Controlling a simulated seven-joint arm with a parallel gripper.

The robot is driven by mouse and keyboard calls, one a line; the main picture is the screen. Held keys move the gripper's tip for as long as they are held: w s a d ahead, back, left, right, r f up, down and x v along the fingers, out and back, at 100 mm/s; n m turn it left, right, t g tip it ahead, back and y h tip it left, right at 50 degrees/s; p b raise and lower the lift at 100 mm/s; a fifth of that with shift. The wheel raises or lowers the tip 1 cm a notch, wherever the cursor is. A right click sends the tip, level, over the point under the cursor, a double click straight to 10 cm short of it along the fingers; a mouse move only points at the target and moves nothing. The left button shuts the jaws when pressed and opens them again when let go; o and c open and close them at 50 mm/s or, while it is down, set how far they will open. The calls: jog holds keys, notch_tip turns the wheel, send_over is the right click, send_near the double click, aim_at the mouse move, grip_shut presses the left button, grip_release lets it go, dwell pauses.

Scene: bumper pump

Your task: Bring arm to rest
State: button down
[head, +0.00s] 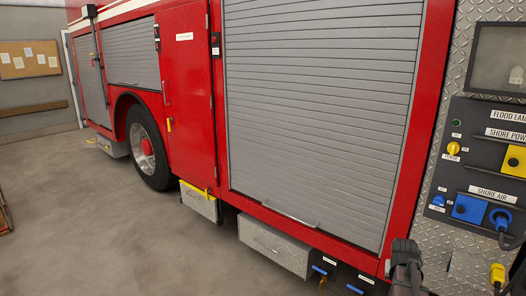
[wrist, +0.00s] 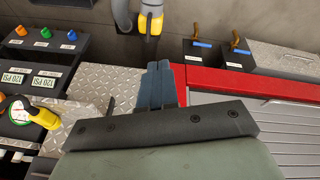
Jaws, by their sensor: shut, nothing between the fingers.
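My gripper (wrist: 160,84) shows in the wrist view with its two blue-grey fingers side by side, shut and empty. The fingers are over the edge between diamond plate and red trim of the truck. In the head view a dark part of my arm (head: 405,262) shows at the bottom right, in front of the truck's red lower edge. The fingertips cannot be made out there.
A red fire truck (head: 188,95) with grey roller shutters (head: 320,100) fills the head view. A control panel (head: 490,165) with blue and yellow connectors is at the right. In the wrist view a yellow plug (wrist: 152,20) is just beyond the fingers. Open floor (head: 100,220) lies left.

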jog(key=s+a+f+n+g+y, duration=0.1)
jog(key=s+a+f, duration=0.4)
jog(key=a+f, duration=0.25)
jog(key=s+a+f+g+y, duration=0.1)
jog(key=s+a+f+g, duration=0.1)
jog(key=s+a+f, duration=0.35)
jog(key=s+a+f+n+g+y, duration=0.1)
jog(key=s+a+f, duration=0.2)
jog(key=a+f, duration=0.6)
jog(key=s+a+f+n+g, duration=0.1)
jog(key=s+a+f, duration=0.3)
jog(key=s, duration=0.4)
jog(key=s+a+f+n+g, duration=0.1)
jog(key=s+a+f+g, duration=0.1)
jog(key=s+a+f, duration=0.2)
jog(key=s+a+f+n+g, duration=0.1)
jog(key=s+a+f+g, duration=0.1)
jog(key=s+a+f, duration=0.2)
jog(key=s+f, duration=0.3)
jog(key=s, duration=0.5)
jog(key=shift+s+f, duration=0.15)
jog(key=shift+f, duration=0.25)
